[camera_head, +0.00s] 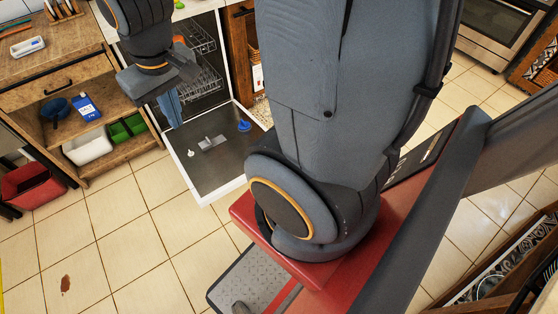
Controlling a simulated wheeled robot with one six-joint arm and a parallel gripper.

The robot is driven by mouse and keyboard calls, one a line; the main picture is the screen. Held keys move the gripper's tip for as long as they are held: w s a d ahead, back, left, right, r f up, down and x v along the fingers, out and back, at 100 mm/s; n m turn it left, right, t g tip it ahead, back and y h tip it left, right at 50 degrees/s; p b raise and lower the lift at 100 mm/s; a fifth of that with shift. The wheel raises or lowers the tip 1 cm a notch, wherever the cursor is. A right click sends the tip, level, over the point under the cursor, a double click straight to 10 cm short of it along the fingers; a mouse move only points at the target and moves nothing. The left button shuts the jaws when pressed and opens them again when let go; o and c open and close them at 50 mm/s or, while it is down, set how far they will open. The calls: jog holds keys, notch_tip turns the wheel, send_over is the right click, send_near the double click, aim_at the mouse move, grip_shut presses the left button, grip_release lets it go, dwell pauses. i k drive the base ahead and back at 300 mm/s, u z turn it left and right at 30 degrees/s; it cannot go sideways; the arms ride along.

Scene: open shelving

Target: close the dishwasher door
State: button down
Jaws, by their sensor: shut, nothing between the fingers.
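The dishwasher door (217,172) is folded down, lying open low over the tiled floor with its dark inner face up and a white rim around it. The dishwasher opening (205,105) shows behind it, with wire racks (203,80) inside. My gripper (160,84) is shut and empty at the upper left, in front of the left side of the opening and above the door. It appears apart from the door, and its fingertips are hard to make out. My arm hides part of the dishwasher's left and right sides.
A wooden counter (58,62) with open shelves stands left of the dishwasher, holding a blue pan (54,109), a white bin (88,146) and green boxes (126,128). A red bin (33,184) is at far left.

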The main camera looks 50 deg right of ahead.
aim_at(214, 171)
jog(key=u, duration=0.75)
jog(key=i, duration=0.6)
jog(key=z, duration=1.8)
